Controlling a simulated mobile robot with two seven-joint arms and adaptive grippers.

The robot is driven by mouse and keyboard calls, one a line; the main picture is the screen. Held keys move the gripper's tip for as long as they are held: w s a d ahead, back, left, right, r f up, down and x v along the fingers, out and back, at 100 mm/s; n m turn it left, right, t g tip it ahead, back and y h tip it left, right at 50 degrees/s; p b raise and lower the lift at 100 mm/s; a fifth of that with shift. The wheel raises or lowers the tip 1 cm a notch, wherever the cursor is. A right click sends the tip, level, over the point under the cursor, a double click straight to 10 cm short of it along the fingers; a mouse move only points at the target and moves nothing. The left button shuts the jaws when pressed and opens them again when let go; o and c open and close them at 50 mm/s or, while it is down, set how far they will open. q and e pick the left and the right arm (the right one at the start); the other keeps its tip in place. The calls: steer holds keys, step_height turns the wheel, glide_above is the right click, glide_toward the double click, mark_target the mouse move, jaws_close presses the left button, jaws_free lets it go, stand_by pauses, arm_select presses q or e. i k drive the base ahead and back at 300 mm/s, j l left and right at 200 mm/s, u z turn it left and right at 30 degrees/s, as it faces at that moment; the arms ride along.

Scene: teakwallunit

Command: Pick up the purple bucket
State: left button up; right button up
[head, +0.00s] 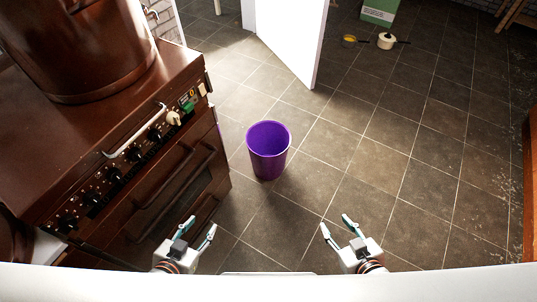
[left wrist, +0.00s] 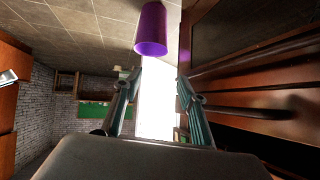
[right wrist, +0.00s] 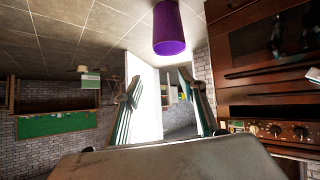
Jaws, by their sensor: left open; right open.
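The purple bucket (head: 268,152) stands upright on the tiled floor, right of the brown stove. It also shows at the top of the left wrist view (left wrist: 151,30) and of the right wrist view (right wrist: 168,28). My left gripper (head: 202,228) is open and empty, at the bottom of the head view beside the stove. My right gripper (head: 336,225) is open and empty, to the right of it. Both grippers are apart from the bucket, on the near side of it. It stands between them across the picture. The inside of the bucket looks empty.
The brown stove (head: 183,168) with a large brown pot (head: 85,45) on top fills the left. A white panel (head: 290,35) stands behind the bucket. A cream pot (head: 386,41), a yellow bowl (head: 349,39) and a green box (head: 379,11) are far back. Floor right of the bucket is clear.

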mark_target(267, 142)
steer(key=i+l+z, duration=0.15)
steer(key=i+l, duration=0.45)
steer(key=i+l+z, duration=0.15)
steer(key=i+l, duration=0.4)
steer(key=i, duration=0.25)
